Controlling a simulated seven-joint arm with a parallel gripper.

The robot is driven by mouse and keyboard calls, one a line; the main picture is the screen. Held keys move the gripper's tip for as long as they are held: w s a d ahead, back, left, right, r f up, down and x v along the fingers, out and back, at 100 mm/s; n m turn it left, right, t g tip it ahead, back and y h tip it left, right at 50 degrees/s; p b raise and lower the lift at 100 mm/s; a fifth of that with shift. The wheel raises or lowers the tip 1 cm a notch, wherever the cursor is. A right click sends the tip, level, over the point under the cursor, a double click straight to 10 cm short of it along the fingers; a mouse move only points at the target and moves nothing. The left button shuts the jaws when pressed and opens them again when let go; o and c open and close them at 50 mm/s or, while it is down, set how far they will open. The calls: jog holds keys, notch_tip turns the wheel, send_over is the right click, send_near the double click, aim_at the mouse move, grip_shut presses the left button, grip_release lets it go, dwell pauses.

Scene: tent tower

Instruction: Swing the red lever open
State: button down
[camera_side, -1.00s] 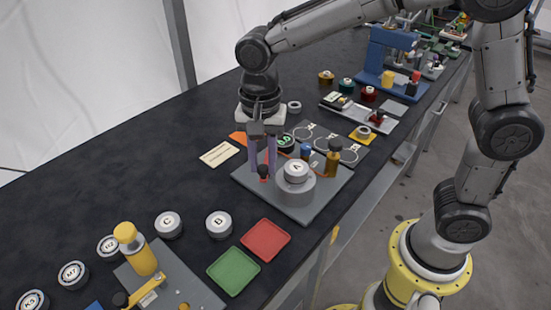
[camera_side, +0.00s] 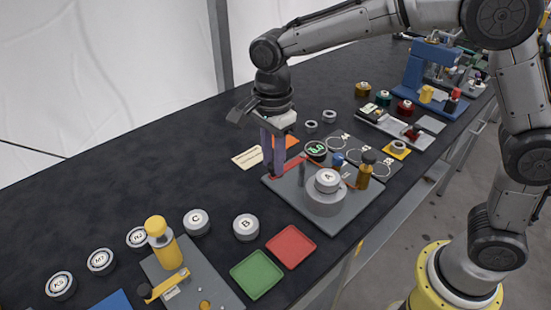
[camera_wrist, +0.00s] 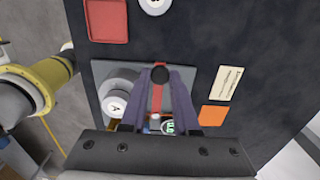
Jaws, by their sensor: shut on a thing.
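The red lever (camera_side: 290,166) lies over the left back part of a grey plate (camera_side: 345,213), pointing out toward the plate's left edge. My gripper (camera_side: 274,172) points down over that edge and is shut on the lever's end. In the wrist view the lever (camera_wrist: 157,101) runs between my fingers, with its black knob (camera_wrist: 159,75) at the fingertips. A grey cylinder marked A (camera_side: 325,194) stands on the plate, apart from the lever. The lever's pivot end is partly hidden in both views.
A round green display (camera_side: 316,150), a blue knob (camera_side: 338,160) and an amber bottle-like post (camera_side: 363,174) stand near the plate's back. A label card (camera_side: 247,157) lies left of my gripper. Red (camera_side: 290,246) and green (camera_side: 257,274) trays lie in front.

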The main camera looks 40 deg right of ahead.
jog(key=shift+w+r, duration=0.1)
jog(key=shift+w, duration=0.05)
jog(key=c, duration=0.7)
grip_release()
jog(key=shift+o, duration=0.2)
notch_tip(320, 180, up, 14)
jog(key=shift+d, duration=0.1)
